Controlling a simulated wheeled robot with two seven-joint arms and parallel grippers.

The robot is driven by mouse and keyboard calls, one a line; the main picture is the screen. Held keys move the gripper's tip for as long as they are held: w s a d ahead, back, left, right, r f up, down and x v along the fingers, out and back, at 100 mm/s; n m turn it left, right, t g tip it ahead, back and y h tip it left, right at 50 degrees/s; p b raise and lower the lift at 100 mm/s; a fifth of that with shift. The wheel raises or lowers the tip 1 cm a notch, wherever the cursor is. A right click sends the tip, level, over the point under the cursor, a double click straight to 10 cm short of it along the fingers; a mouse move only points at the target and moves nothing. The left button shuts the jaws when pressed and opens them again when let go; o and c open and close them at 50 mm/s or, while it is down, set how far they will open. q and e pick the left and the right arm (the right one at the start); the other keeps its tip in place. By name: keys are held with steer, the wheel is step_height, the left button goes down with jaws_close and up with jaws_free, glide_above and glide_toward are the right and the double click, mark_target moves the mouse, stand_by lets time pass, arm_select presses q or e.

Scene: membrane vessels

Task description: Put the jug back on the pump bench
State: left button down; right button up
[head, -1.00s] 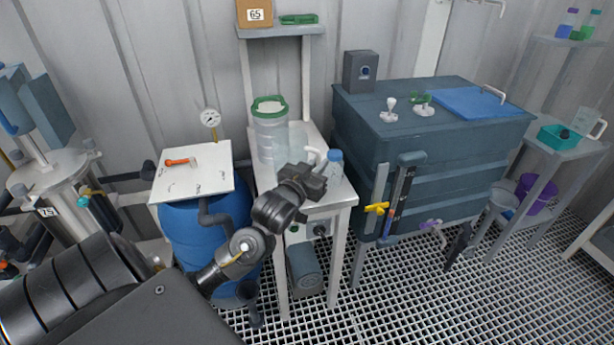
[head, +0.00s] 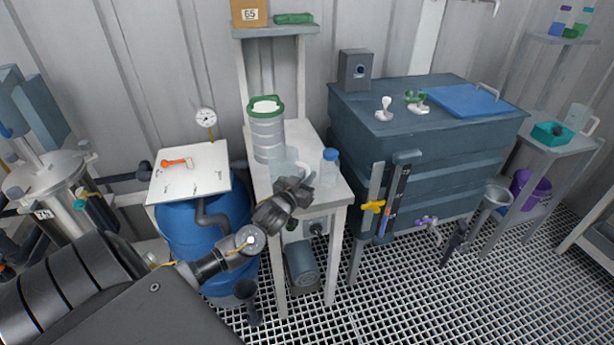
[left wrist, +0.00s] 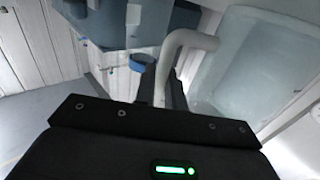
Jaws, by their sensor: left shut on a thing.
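The translucent jug (head: 284,163) with a white handle is at the pump bench (head: 335,192), in front of the green-rimmed clear canister (head: 267,135). It looks upright; I cannot tell whether its base touches the bench top. My left gripper (head: 298,188) is shut on the jug's handle and partly hides it. In the left wrist view the white handle (left wrist: 182,45) runs between the dark fingers (left wrist: 160,85), with the jug's pale wall (left wrist: 250,65) on the right. My right gripper is not in view.
A blue-capped bottle (head: 329,168) stands on the bench just right of the handle. A pump (head: 302,266) sits below. A blue drum with a white lid (head: 190,172) is left, and a large dark tank (head: 430,140) right. Another jug (head: 578,118) stands on the far-right shelf.

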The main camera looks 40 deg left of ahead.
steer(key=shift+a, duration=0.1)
arm_select(q)
steer(key=shift+f, duration=0.15)
steer(key=c, duration=1.5)
jaws_free()
steer(key=s, duration=0.4)
steer(key=s+d, duration=0.1)
steer(key=s, duration=0.3)
steer(key=s+d+b, duration=0.1)
steer(key=s, duration=0.2)
steer(key=shift+s+d+r, duration=0.1)
steer(key=shift+s+r, duration=0.1)
steer(key=shift+s, duration=0.2)
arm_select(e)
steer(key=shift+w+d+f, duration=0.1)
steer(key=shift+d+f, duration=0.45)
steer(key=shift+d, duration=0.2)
